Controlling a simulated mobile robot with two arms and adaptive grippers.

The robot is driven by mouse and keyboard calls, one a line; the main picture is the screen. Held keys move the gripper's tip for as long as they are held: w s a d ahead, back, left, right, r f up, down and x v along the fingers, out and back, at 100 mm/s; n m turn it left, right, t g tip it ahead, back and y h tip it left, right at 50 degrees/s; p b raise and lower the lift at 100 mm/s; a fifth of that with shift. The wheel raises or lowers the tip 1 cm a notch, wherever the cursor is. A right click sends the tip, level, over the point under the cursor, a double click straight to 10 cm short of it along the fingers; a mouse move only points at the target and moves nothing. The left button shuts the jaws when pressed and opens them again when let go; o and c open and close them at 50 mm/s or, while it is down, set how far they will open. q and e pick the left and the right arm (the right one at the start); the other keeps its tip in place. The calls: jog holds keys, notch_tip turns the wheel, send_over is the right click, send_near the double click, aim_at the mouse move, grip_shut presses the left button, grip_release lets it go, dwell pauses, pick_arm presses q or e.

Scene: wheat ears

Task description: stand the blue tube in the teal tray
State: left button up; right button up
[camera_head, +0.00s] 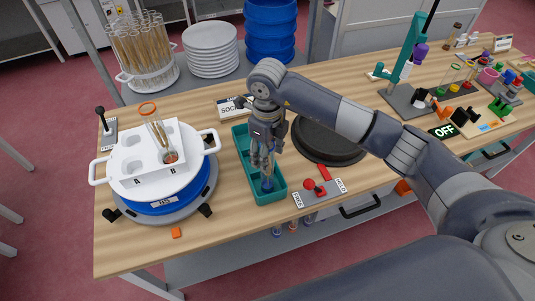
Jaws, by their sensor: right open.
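The teal tray (279,198) lies lengthwise on the wooden bench, left of the dark round plate. A small blue tube (267,184) shows at the tray's front compartment, just below my right gripper. It looks roughly upright; its upper part is hidden by the fingers. My right gripper (263,162) points down over the tray, open, with its fingertips close around or beside the tube's top. I cannot tell whether they touch it. My left gripper is out of view.
A white holder with a glass tube (160,140) stands on a blue-sided round device (178,200) at left. Coloured tools and a rack crowd the far right.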

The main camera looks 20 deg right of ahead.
notch_tip(320, 180, up, 10)
jog(key=b, duration=0.2)
jog(key=shift+b, duration=0.35)
jog(key=shift+r, duration=0.55)
